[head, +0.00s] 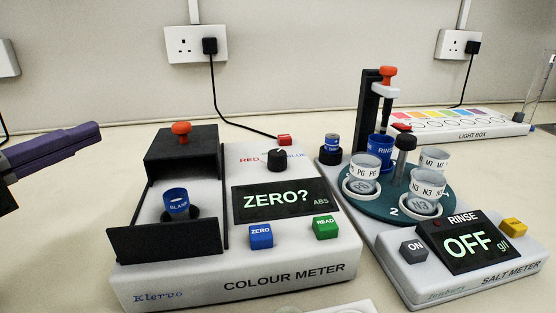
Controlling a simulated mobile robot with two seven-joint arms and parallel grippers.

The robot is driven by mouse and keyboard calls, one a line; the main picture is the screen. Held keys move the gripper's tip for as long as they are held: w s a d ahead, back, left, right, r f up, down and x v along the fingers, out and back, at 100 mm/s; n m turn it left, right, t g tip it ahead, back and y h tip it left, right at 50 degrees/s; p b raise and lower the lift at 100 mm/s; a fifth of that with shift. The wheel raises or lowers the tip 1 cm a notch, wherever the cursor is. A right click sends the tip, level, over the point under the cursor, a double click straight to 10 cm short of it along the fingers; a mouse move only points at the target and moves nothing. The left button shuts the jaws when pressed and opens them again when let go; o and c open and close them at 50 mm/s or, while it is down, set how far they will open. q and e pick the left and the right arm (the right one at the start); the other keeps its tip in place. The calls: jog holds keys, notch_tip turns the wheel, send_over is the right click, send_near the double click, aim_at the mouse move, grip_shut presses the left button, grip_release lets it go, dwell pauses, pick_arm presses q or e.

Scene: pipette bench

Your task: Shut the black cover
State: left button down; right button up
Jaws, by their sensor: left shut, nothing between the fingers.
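The black cover (182,151) with an orange knob (181,128) on top sits at the back of the black-walled bay on the left side of the colour meter (240,279). The front of the bay is uncovered. A blue cup marked BLANK (176,203) stands in the round well there, behind the low black front wall (165,241). My left gripper (97,133) is at the left edge, to the left of the cover and apart from it. Its purple-grey fingers are together with nothing between them. My right gripper is not in view.
The colour meter's screen (279,199) reads ZERO?. The salt meter (478,275) with its turntable of cups (399,211) stands to the right. A light box (480,137) is at the back right. The bench left of the colour meter is clear.

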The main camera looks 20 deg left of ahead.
aim_at(163, 142)
pick_arm(q)
jog(key=shift+h, duration=0.3)
jog(key=b+x, duration=0.2)
jog(key=x, duration=0.8)
jog(key=shift+w+d, duration=0.2)
jog(key=shift+d, duration=0.1)
jog(key=shift+s+d+f+p, duration=0.15)
jog(key=shift+s+d+f, duration=0.1)
jog(key=shift+s+d, duration=0.4)
jog(key=shift+s+d+f+p, duration=0.2)
jog(key=shift+s+d, duration=0.2)
jog(key=shift+d, duration=0.45)
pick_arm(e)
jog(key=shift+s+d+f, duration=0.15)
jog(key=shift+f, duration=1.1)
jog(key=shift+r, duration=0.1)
